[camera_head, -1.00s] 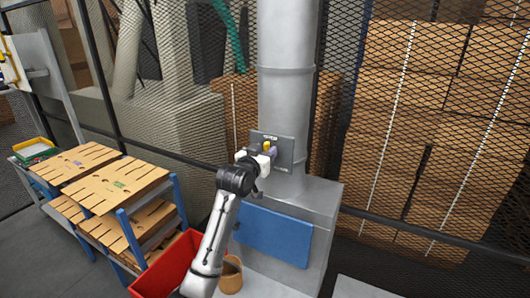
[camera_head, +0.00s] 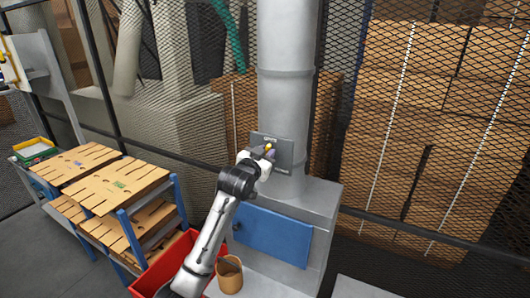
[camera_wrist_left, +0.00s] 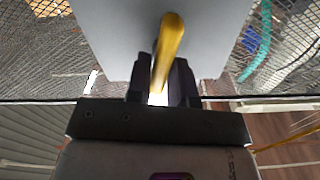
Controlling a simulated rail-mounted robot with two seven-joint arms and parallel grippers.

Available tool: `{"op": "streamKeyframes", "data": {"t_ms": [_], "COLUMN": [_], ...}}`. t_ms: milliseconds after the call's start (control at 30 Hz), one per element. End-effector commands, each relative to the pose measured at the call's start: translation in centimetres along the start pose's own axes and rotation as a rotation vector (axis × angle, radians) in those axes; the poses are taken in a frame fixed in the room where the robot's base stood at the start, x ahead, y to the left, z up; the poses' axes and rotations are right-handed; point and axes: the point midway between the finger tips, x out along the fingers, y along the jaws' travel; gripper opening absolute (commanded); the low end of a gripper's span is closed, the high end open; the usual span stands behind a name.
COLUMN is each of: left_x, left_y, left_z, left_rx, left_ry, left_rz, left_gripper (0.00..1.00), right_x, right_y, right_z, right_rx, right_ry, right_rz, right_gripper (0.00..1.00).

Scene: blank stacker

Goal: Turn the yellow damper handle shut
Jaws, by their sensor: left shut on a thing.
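The yellow damper handle (camera_wrist_left: 168,45) sits between the two dark fingers of my left gripper (camera_wrist_left: 162,80) in the left wrist view, tilted slightly. In the head view only a small yellow part of the handle (camera_head: 268,147) shows past my left gripper (camera_head: 264,155). The gripper is shut on the handle. Behind it is a grey plate (camera_head: 285,151) on the front of the grey duct (camera_head: 286,95). The plate's lettering is too small to read. My right gripper is not in view.
Below the duct stands a grey cabinet with a blue door (camera_head: 272,236). A red bin (camera_head: 150,282) and a brown pot (camera_head: 230,276) stand below my left arm. A rack of slotted boards (camera_head: 115,183) is at left. Mesh fencing (camera_head: 420,150) runs behind.

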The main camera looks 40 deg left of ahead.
Motion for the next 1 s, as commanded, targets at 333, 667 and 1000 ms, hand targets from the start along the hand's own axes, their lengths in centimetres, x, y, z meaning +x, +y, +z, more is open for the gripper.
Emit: {"op": "streamKeyframes", "data": {"t_ms": [333,667,1000], "left_x": [0.0,0.0,0.0], "left_y": [0.2,0.6,0.9], "left_z": [-0.1,0.0,0.4], "left_rx": [0.336,0.649,0.966], "left_ry": [-0.003,-0.002,-0.003], "left_rz": [-0.001,-0.001,0.001], "left_gripper": [0.0,0.0,0.0], "right_x": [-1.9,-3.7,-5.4], "right_y": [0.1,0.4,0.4], "right_z": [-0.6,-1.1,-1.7], "right_rx": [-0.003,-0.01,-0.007], "right_ry": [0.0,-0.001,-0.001], "right_rz": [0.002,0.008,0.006], "right_gripper": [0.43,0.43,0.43]}}
